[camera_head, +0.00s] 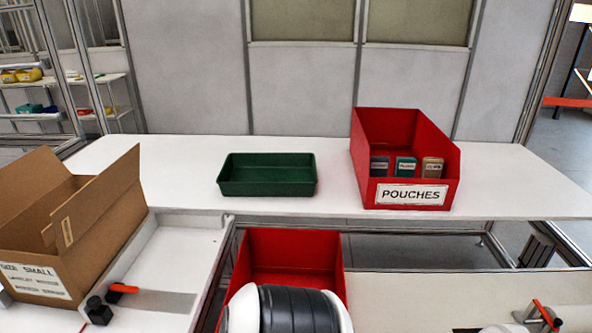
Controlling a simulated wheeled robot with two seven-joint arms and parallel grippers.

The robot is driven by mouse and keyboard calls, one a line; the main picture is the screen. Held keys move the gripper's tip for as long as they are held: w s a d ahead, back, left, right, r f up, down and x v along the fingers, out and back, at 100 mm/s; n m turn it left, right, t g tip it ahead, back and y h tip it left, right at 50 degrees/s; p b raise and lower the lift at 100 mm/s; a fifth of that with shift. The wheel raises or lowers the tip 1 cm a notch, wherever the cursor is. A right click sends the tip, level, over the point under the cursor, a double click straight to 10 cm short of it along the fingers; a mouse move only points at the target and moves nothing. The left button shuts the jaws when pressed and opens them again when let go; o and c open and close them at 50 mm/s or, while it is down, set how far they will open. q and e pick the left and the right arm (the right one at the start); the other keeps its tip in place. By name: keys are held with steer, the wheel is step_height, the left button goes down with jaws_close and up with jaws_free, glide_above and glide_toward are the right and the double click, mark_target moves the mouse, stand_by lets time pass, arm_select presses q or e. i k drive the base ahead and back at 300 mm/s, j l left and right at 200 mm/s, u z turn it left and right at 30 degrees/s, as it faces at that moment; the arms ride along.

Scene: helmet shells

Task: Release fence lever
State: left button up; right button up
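An orange lever (122,288) sits at the lower left, beside a black block (98,310) and a flat grey metal strip (155,300) on a white surface. A second orange lever (545,313) stands tilted at the lower right, close to a pale rounded part. The picture does not label either one as the fence lever. Neither of my grippers shows in this view, so nothing is seen touching either lever.
An open cardboard box (105,235) stands at the left, close behind the left lever. A green tray (268,188) and a red POUCHES bin (440,165) with small packs stand on the white table (185,170). Another red bin (290,245) sits lower, behind a black-and-white rounded object (290,308).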

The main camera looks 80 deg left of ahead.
mark_target(123, 289)
steer(key=u, duration=3.9)
